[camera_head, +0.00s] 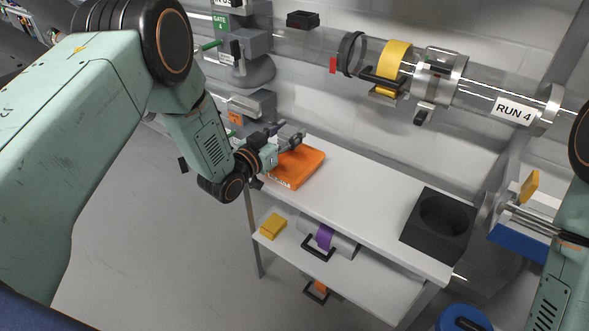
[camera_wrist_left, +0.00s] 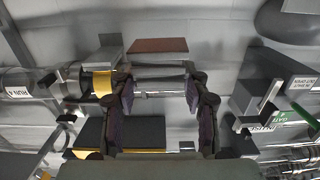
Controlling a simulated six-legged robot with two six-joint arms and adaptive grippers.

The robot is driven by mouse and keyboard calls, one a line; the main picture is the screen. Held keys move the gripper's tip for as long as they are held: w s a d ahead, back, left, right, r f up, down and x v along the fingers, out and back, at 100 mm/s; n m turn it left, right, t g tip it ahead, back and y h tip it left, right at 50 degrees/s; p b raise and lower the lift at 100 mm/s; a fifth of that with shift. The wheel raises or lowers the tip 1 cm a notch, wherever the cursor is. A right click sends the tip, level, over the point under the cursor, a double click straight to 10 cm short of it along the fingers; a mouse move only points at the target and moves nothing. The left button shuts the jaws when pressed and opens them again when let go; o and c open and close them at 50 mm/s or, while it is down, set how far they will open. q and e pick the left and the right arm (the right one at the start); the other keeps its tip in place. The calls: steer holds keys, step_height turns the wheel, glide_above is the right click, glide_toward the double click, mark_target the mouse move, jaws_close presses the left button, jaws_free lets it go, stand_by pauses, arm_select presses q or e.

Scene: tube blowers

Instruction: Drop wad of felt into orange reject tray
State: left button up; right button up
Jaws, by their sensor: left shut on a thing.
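The orange reject tray (camera_head: 299,167) lies on the white bench top, near its left end. My left gripper (camera_head: 284,138) is just above the tray's back left part and covers some of it. In the left wrist view its purple-padded fingers (camera_wrist_left: 160,92) are set apart around a pale grey piece (camera_wrist_left: 160,72), which looks like the wad of felt. They are shut on it. In the head view the wad is too small and hidden to make out clearly. My right arm shows at the right edge, but its gripper is out of view.
A black block with a round hole (camera_head: 425,245) stands at the bench's right end. A lower shelf holds a yellow block (camera_head: 272,226) and a purple-banded cylinder (camera_head: 325,236). The clear RUN 4 tube (camera_head: 512,110) runs behind. The bench middle is clear.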

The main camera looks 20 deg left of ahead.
mark_target(287, 167)
arm_select(q)
steer(key=shift+s+a+f+b, duration=0.1)
steer(key=shift+a+f+b, duration=0.1)
steer(key=shift+f+b, duration=0.4)
step_height(287, 167, down, 4)
steer(key=b, duration=0.3)
steer(key=shift+d, duration=0.15)
steer(key=shift+f, duration=0.3)
steer(key=shift+r, duration=0.1)
steer(key=o, duration=1)
steer(key=v, duration=1.2)
